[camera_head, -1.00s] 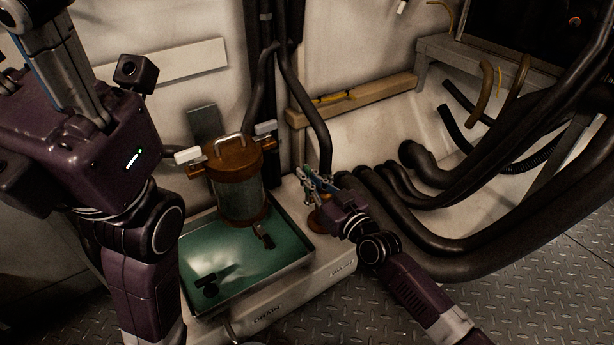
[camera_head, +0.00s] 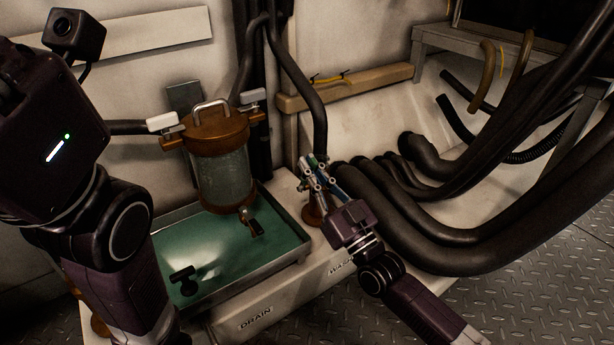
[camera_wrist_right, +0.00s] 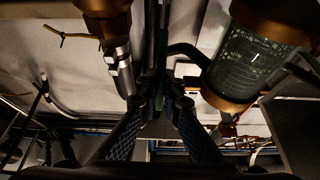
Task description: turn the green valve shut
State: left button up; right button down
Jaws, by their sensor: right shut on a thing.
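My right gripper (camera_head: 314,172) is at the small green valve (camera_head: 309,160), which stands right of the green tray on the white base. Its fingers point up and to the left and are shut on the valve's handle, covering most of it. In the right wrist view, the fingertips (camera_wrist_right: 161,106) close around a narrow dark green piece (camera_wrist_right: 161,62); that view is dim. A brown round fitting (camera_head: 312,214) shows below the fingers. How far the valve is turned I cannot tell. My left gripper is out of view; only its arm shows at the left.
A glass filter canister (camera_head: 224,178) with a copper lid stands over the green tray (camera_head: 290,255), left of the valve. A black hose (camera_head: 310,90) drops behind the gripper. Thick black hoses (camera_head: 420,245) run close on the right. Metal plate floor (camera_head: 540,300) lies at lower right.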

jog(key=shift+s+d+f+t+y+b, duration=0.4)
jog(key=shift+s+t+y, duration=0.25)
jog(key=shift+t, duration=0.25)
jog(key=shift+f, duration=0.1)
jog(key=c, duration=2.1)
grip_release()
jog(key=shift+d, duration=0.1)
jog(key=v, duration=1.2)
jog(key=shift+c, duration=0.4)
